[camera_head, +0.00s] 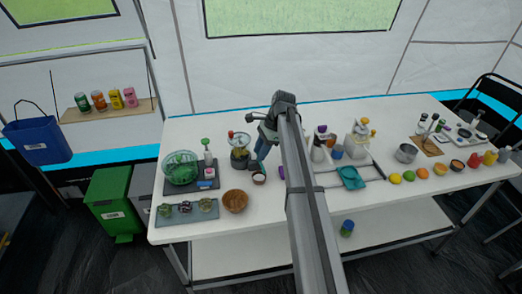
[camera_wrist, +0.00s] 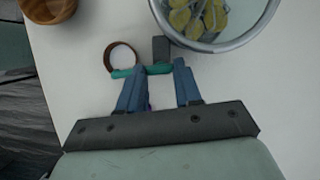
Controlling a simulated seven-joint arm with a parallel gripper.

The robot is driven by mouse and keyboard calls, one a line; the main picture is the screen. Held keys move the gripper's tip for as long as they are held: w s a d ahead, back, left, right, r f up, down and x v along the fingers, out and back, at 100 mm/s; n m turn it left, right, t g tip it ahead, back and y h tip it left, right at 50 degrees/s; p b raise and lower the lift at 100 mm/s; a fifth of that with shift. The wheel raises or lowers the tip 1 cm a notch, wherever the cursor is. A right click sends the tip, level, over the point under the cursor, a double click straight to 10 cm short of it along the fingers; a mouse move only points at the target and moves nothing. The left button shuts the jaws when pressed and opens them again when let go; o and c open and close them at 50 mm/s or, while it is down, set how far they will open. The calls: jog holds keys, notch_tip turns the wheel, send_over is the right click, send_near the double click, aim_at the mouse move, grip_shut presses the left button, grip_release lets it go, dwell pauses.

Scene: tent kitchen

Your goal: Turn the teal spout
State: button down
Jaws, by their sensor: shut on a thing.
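The teal spout (camera_wrist: 158,69) is a short teal bar beside a dark grey block (camera_wrist: 161,48) in the wrist view. It lies across between the blue fingertips of my gripper (camera_wrist: 161,67), which is shut on it, and part of it sticks out to the left. A round glass container (camera_wrist: 205,20) with yellow slices stands just beyond it. In the head view, the container (camera_head: 240,157) is left of my gripper (camera_head: 262,153), whose blue fingers point down.
A small brown-rimmed bowl (camera_wrist: 108,57) with white contents lies close left of the spout. A brown bowl (camera_head: 235,202), a green glass bowl (camera_head: 180,168) and a grey tray (camera_head: 187,212) stand left of my gripper. A teal cloth (camera_head: 351,178) and several fruits lie right.

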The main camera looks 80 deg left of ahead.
jog(key=shift+d+m+y, duration=0.15)
jog(key=shift+m+y, duration=0.45)
jog(key=shift+m, duration=1)
jog(key=c, duration=0.8)
grip_release()
jog(key=shift+o, duration=0.2)
jog(key=v, duration=1.3)
jog(key=shift+w+r, duration=0.2)
jog(key=shift+r, duration=0.2)
